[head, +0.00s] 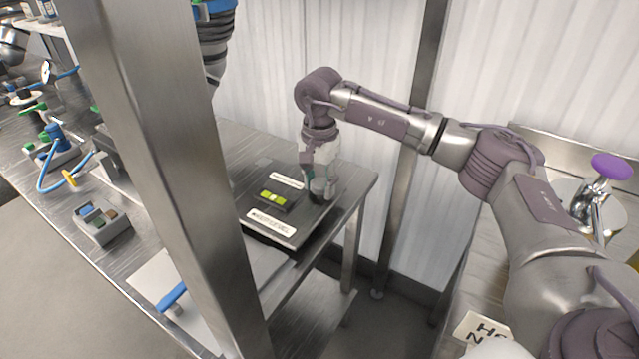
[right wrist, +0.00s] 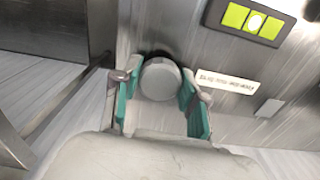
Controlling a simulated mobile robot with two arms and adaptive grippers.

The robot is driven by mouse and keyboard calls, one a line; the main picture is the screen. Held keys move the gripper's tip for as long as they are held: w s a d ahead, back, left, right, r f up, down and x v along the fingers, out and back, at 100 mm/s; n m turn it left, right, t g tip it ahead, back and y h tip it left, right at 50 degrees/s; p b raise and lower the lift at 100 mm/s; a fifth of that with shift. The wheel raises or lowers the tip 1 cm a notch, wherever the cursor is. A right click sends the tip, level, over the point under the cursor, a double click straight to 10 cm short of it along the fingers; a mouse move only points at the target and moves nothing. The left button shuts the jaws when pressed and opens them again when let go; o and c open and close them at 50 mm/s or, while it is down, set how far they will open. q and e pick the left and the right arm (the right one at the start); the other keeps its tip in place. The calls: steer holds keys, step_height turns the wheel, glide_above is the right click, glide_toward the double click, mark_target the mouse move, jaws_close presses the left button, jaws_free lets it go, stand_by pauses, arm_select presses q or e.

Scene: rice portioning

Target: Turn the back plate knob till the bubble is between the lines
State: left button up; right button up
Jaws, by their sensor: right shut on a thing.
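The back plate knob is a round grey cap (right wrist: 160,78) in the right wrist view, and it shows at the plate's far right corner (head: 319,188) in the head view. My right gripper (right wrist: 158,95) points down over it, its teal-lined fingers on either side, shut on the knob. The grey plate (head: 238,188) lies on the steel table. The bubble level (head: 273,198) is a dark block with a yellow-green window; it also shows in the right wrist view (right wrist: 250,22). There a pale bubble appears in the middle section, between the dark lines. My left gripper is out of view.
White label strips (head: 270,222) lie on the plate. A steel post (head: 160,150) crosses the head view and hides part of the table. A grey button box (head: 103,225) stands to the left. The table's right edge is close to the knob.

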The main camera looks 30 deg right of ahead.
mark_target(319, 182)
steer(key=shift+r, duration=0.1)
stand_by(0.3)
steer(key=o, duration=1.1)
steer(key=shift+o, duration=0.2)
step_height(319, 182, up, 12)
